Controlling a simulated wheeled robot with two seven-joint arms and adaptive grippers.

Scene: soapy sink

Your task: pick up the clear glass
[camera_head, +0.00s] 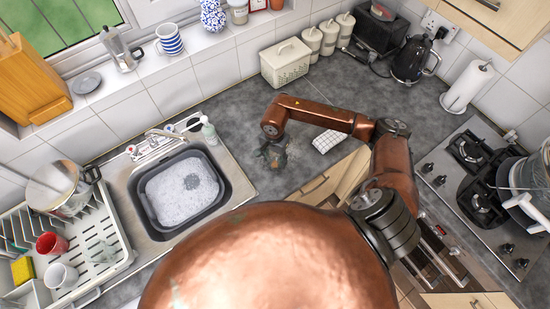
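My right arm reaches in from the right. Its gripper (272,155) points down over the grey worktop, just right of the sink. The gripper is small and seen from above, so I cannot tell whether its fingers are open or shut, or whether they touch anything. I cannot make out a clear glass with certainty. Faint see-through shapes in the white dish rack (133,240) could be glassware, but they are too small to tell. The worktop directly under the gripper is partly hidden by it. My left gripper is not in view.
A sink basin (137,212) of suds (183,194) lies left of the gripper. A red cup (51,244) and a white mug (61,275) stand in the rack. A cream bin (287,65) and a kettle (411,60) stand behind. A checked cloth (327,141) lies right. Worktop behind the gripper is clear.

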